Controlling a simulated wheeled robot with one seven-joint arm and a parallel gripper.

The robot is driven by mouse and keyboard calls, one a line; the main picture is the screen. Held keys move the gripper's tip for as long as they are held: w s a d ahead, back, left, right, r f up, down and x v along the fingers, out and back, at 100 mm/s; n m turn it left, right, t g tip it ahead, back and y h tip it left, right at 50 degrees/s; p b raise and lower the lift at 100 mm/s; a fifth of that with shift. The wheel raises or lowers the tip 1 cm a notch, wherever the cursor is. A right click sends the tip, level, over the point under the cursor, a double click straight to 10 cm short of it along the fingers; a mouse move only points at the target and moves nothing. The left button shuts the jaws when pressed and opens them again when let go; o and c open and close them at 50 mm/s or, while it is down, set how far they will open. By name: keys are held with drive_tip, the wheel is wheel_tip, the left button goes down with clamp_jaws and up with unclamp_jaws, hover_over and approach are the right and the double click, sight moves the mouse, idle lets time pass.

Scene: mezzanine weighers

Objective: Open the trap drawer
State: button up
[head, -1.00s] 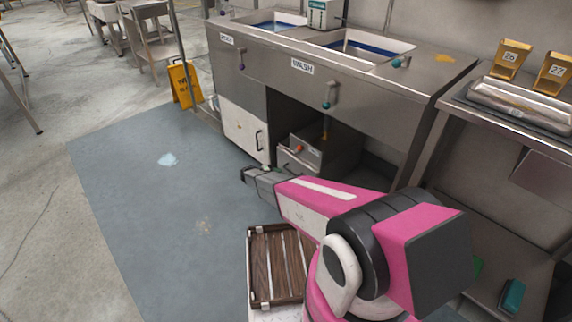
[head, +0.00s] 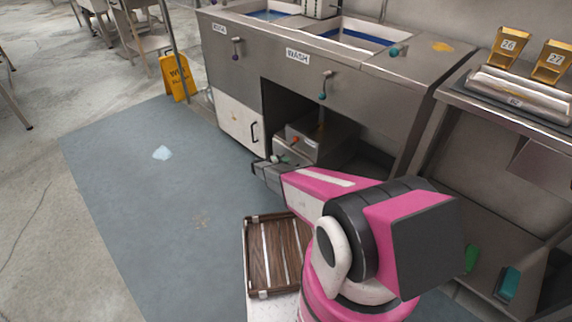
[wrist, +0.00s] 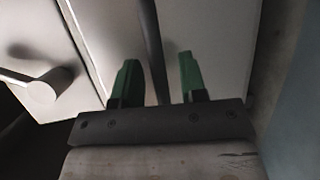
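The grey trap box (head: 312,138) stands on the floor in the opening under the sink counter, with an orange knob on it. My gripper (head: 279,160) is low in front of the box and hides much of its lower front. In the wrist view, a pale flat panel (wrist: 215,45), seemingly the drawer front, has a dark bar handle (wrist: 151,45) across it. The green fingertips of my gripper (wrist: 158,78) are apart, one on each side of the bar, with gaps showing. I cannot tell how deep the bar lies between them. The drawer looks shut.
A white cabinet door (head: 238,125) with a dark handle is left of the opening. A round knob (wrist: 42,90) shows left in the wrist view. A brown slatted crate (head: 262,262) is near my base. A yellow wet-floor sign (head: 176,78) stands behind; the blue-grey floor is mostly clear.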

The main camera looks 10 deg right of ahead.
drive_tip(key=shift+d, duration=0.2)
clamp_jaws()
drive_tip(key=s+a, duration=0.8)
drive_tip(key=a, duration=0.3)
drive_tip(key=s+a, duration=0.8)
drive_tip(key=a, duration=0.4)
drive_tip(key=shift+s, duration=0.3)
unclamp_jaws()
drive_tip(key=shift+a, duration=0.1)
drive_tip(key=v, duration=1)
drive_tip(key=shift+a, duration=0.35)
drive_tip(key=shift+s+r, duration=0.1)
